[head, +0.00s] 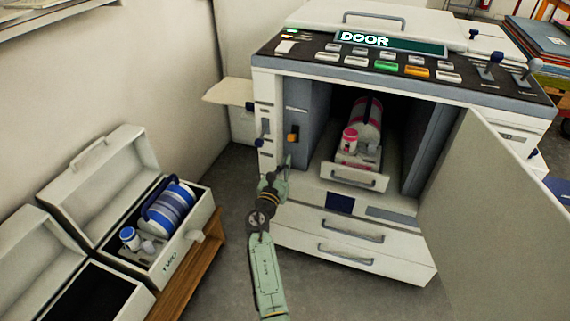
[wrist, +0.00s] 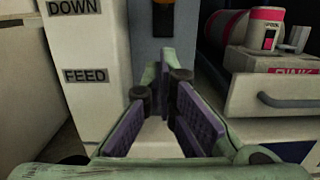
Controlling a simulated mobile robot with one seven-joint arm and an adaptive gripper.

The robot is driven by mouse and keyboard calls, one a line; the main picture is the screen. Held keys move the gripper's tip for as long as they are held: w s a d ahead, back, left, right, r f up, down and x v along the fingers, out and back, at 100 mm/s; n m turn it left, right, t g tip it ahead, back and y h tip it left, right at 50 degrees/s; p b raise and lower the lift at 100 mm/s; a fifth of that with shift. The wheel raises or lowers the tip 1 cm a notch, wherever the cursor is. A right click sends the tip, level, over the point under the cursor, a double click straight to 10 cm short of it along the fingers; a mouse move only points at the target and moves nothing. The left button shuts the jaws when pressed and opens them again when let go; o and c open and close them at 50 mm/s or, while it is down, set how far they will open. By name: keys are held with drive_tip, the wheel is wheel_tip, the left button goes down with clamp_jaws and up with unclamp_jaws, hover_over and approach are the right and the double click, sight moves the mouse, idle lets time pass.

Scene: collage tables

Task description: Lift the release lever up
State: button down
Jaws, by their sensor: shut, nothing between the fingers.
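The release lever appears to be the small orange-handled lever (head: 292,137) on the grey inner panel at the left of the copier's (head: 300,255) open bay. A small orange part of it shows at the top edge of the wrist view (wrist: 163,4). My gripper (head: 284,166) is just below the lever in the head view, at the bay's left front edge. In the wrist view my gripper (wrist: 165,76) points at the grey panel below the orange part. It is shut and holds nothing. The lever's lower end and any label on it cannot be made out.
The open door (head: 500,200) fills the right. A pulled-out tray (head: 352,177) with a pink-banded drum (head: 368,118) is right of my gripper. Blue-knobbed levers (head: 260,142) are on the outer left panel. An open case (head: 190,240) with a blue drum stands lower left.

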drive_tip(key=s+a+r+p, duration=0.2)
drive_tip(key=s+r, duration=0.4)
drive_tip(key=s, duration=0.1)
drive_tip(key=shift+s+a+r, duration=0.15)
drive_tip(key=shift+r, duration=0.1)
